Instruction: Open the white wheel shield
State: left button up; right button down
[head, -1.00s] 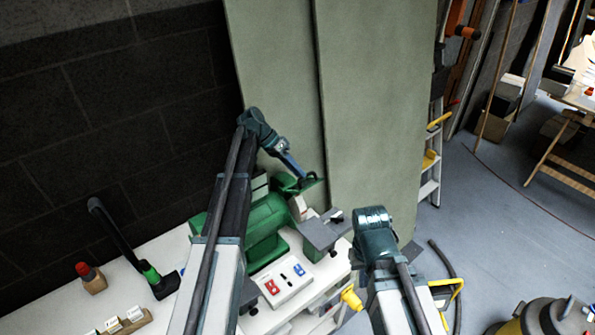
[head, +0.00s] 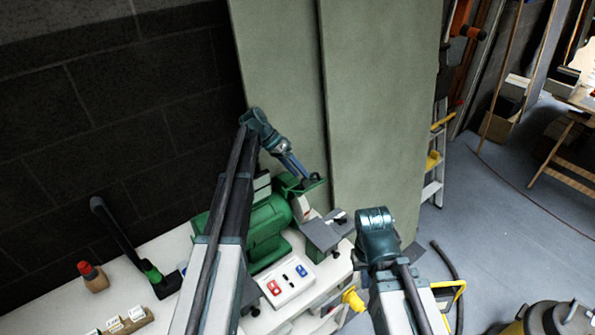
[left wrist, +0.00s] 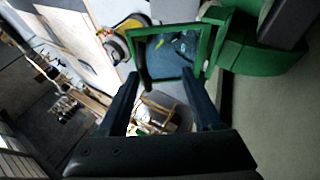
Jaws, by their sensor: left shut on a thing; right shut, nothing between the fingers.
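A green bench grinder (head: 262,226) stands on the white bench. A pale wheel (head: 302,207) shows at its right end. The wheel shield is a green-rimmed frame with a clear pane; it sits above that wheel and shows in the left wrist view (left wrist: 206,50). My left gripper (head: 312,181) is at the shield. In the left wrist view, its two fingers (left wrist: 162,76) are shut on the near part of the shield frame, one on each side. My right arm's elbow shows right of the bench; its gripper is out of sight.
A switch box (head: 284,282) with red and blue buttons lies in front. Greenish panels (head: 385,110) rise behind.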

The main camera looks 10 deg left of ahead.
pick_arm(q)
jog(key=shift+w+a, duration=0.15)
jog(key=shift+a, duration=0.15)
jog(key=shift+w+a+r, duration=0.15)
jog(key=shift+a+r, duration=0.05)
jog(key=shift+a, duration=0.2)
jog(key=w+a+r+p, duration=0.1)
jog(key=a+r+p, duration=0.1)
jog(key=a, duration=0.4)
jog(key=w+a+r+p, duration=0.2)
jog(key=a+r+p, duration=0.1)
jog(key=a, duration=0.4)
jog(key=shift+a, duration=0.15)
dwell(0.5)
dwell(0.4)
